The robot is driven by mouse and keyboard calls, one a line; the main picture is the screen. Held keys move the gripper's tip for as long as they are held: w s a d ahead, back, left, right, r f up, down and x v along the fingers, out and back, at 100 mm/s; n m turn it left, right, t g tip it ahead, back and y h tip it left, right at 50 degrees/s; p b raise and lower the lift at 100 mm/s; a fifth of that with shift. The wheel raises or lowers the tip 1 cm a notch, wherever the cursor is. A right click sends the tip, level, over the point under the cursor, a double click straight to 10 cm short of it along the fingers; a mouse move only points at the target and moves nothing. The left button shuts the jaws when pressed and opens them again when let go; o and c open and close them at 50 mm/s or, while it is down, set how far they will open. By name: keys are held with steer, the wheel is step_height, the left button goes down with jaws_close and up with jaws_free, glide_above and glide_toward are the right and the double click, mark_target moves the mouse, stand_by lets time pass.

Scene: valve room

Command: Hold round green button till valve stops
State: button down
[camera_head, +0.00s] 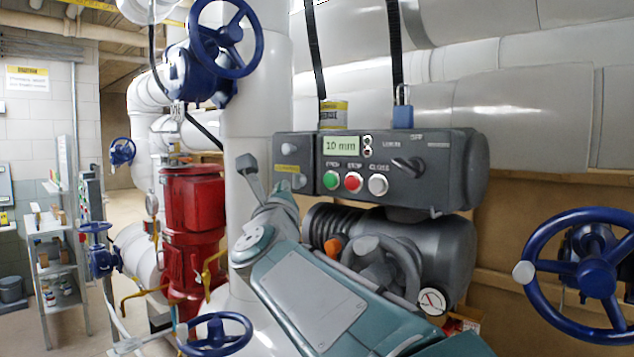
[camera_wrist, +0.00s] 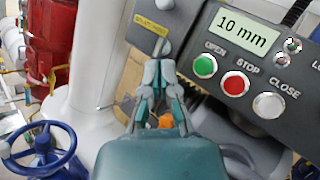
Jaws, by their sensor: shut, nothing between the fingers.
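The round green button (camera_head: 331,180) sits under the word OPEN on the dark grey control box (camera_head: 445,165); it also shows in the wrist view (camera_wrist: 205,66). A red STOP button (camera_head: 353,182) and a white CLOSE button (camera_head: 378,185) are to its right. The display (camera_head: 341,146) reads 10 mm. My gripper (camera_wrist: 159,68) is shut and empty, left of the green button in the wrist view and apart from it. In the head view my gripper (camera_head: 246,165) is also left of the box. The grey actuator (camera_head: 440,250) below the box is partly hidden by my arm.
A blue handwheel (camera_head: 597,277) stands at the right and another (camera_head: 222,38) at the upper left. A red pump (camera_head: 192,235) stands left of my arm. A blue padlock (camera_head: 403,113) sits above the box. A black selector knob (camera_head: 408,166) is right of the buttons.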

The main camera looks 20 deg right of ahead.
mark_target(330, 180)
steer(key=shift+w+d, duration=0.55)
steer(key=shift+d, duration=0.85)
steer(key=shift+w+d, duration=0.55)
steer(key=shift+d, duration=0.9)
steer(key=shift+w+d, duration=0.55)
steer(key=shift+d, duration=0.85)
steer(key=shift+d, duration=0.1)
steer(key=shift+w+d, duration=0.1)
steer(key=shift+d, duration=0.2)
